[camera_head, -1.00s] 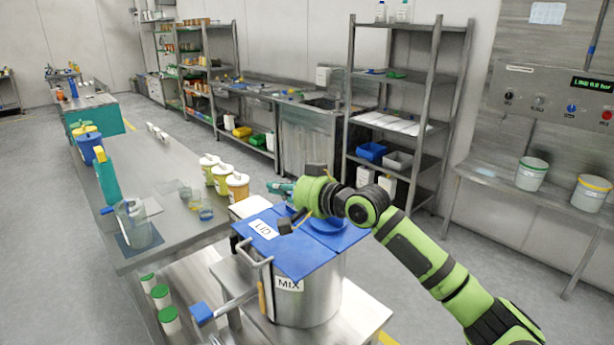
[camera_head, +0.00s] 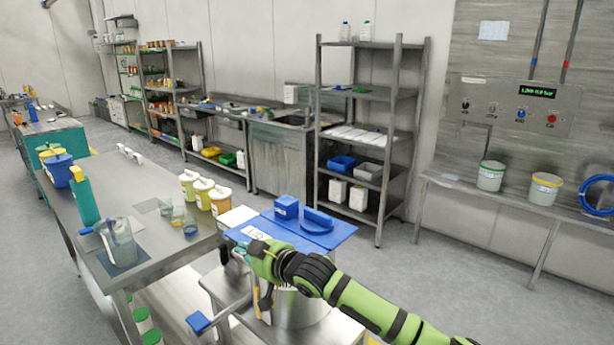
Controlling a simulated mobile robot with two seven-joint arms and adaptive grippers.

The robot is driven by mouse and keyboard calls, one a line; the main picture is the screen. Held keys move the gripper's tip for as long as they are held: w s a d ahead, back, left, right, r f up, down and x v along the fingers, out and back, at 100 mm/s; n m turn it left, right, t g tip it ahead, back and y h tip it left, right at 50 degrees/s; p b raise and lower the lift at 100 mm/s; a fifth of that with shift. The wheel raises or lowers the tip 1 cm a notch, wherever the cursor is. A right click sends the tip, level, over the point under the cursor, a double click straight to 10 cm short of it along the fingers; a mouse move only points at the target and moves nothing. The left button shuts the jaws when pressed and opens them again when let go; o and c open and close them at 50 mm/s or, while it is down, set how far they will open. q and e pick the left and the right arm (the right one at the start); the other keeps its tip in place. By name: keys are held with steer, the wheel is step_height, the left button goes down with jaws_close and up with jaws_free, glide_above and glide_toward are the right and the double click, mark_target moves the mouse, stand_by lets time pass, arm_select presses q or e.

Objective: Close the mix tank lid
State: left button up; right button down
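The mix tank (camera_head: 294,308) is a steel pot on a steel stand. Its blue top, with the lid (camera_head: 283,229), looks flat across the tank. The label at the left is partly hidden by my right arm. A blue block (camera_head: 287,207) and a blue round piece (camera_head: 318,222) stand on the top. My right gripper (camera_head: 240,252) is at the lid's front left edge, near the tank's side handle. Its fingers are small and partly hidden, so I cannot tell whether it is open or touching. My arm hides the tank's upper front. My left gripper is out of view.
A steel shelf rack (camera_head: 397,150) stands behind. A wall bench (camera_head: 510,205) with buckets is at the right. Open floor lies between.

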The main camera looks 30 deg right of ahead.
steer(key=shift+a+f, duration=0.15)
steer(key=shift+f, duration=0.85)
steer(key=shift+r, duration=0.1)
